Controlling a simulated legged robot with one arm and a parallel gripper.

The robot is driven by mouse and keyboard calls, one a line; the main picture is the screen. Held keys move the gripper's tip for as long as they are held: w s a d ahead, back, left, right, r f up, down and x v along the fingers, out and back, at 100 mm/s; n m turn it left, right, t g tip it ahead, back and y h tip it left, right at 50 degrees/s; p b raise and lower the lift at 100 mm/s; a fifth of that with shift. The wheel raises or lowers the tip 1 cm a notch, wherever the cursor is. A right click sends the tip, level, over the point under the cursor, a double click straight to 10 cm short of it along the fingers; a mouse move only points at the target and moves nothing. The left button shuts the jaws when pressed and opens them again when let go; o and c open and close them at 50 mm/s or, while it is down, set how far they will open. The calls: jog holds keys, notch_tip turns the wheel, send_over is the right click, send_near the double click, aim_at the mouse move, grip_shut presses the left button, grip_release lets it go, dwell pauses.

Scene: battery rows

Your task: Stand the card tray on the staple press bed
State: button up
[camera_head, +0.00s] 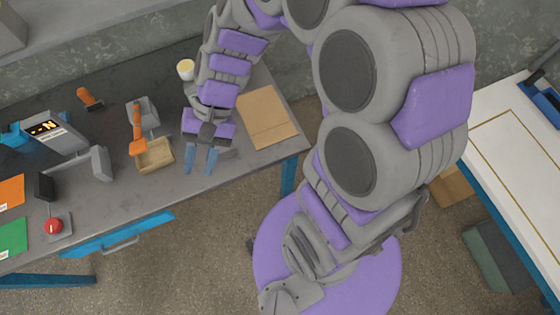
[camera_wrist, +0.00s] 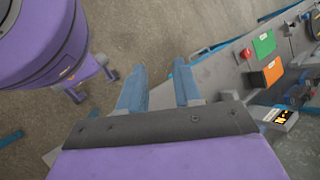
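A small tan open tray (camera_head: 155,155), which looks like the card tray, sits on the dark workbench. It is right in front of a grey device with an orange lever (camera_head: 138,128), which looks like the staple press. The lever partly overlaps the tray's back left, and I cannot tell whether the tray touches the press or its bed. My gripper (camera_head: 202,160) is to the right of the tray, apart from it, pointing toward the bench's front edge. Its two blue fingers are apart with nothing between them; the wrist view (camera_wrist: 160,88) also shows this. The tray is not identifiable in the wrist view.
A flat brown cardboard piece (camera_head: 266,117) lies right of my gripper. A cup (camera_head: 185,69) stands behind. Left are a display device (camera_head: 55,132), a red button (camera_head: 54,226), and orange (camera_head: 10,192) and green (camera_head: 12,238) cards. A white-topped table (camera_head: 520,165) stands far right.

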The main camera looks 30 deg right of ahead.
jog(key=s+d+r+n+t+h, duration=0.1)
jog(key=s+d+r+h, duration=0.1)
jog(key=s+d, duration=0.4)
jog(key=s+d+r+n+t+h, duration=0.1)
jog(key=s+d+h, duration=0.4)
jog(key=d, duration=0.5)
jog(key=shift+s+d+r+n+t, duration=0.3)
jog(key=shift+s+r+n, duration=0.2)
jog(key=shift+r+n, duration=0.1)
jog(key=shift+a, duration=0.3)
jog(key=shift+d, duration=0.1)
